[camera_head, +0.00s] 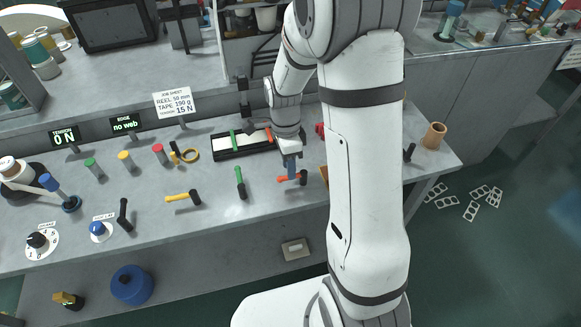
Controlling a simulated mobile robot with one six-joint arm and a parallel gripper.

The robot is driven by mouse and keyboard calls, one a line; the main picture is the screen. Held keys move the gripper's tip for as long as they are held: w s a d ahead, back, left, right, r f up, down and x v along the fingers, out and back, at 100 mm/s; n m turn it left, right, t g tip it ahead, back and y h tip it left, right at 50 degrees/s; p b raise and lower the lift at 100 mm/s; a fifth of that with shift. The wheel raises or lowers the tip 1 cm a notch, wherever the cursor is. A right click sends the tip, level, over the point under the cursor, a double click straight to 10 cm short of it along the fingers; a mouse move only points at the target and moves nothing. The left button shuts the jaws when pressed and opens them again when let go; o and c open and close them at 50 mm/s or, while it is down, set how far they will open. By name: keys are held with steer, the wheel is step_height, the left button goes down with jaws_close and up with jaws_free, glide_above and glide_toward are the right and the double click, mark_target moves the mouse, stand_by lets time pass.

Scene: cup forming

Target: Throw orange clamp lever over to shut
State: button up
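The orange clamp lever (284,179) is on the grey bench top, right of the middle. Its orange handle points left from a black post (303,178). My gripper (291,174) reaches down from above, with its blue finger part right at the orange handle. I cannot tell whether it touches the handle or whether the fingers are apart. Part of the handle is hidden behind the gripper.
A green lever (240,177) points to the back, and a yellow lever (179,197) points left. A black tray (223,156) with coloured bars lies behind. A tan cup (434,136) stands at the right end. My arm hides the bench's right part.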

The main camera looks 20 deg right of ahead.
steer(key=shift+s+f, duration=0.2)
steer(key=shift+f, duration=0.7)
steer(key=shift+c, duration=0.3)
jaws_close()
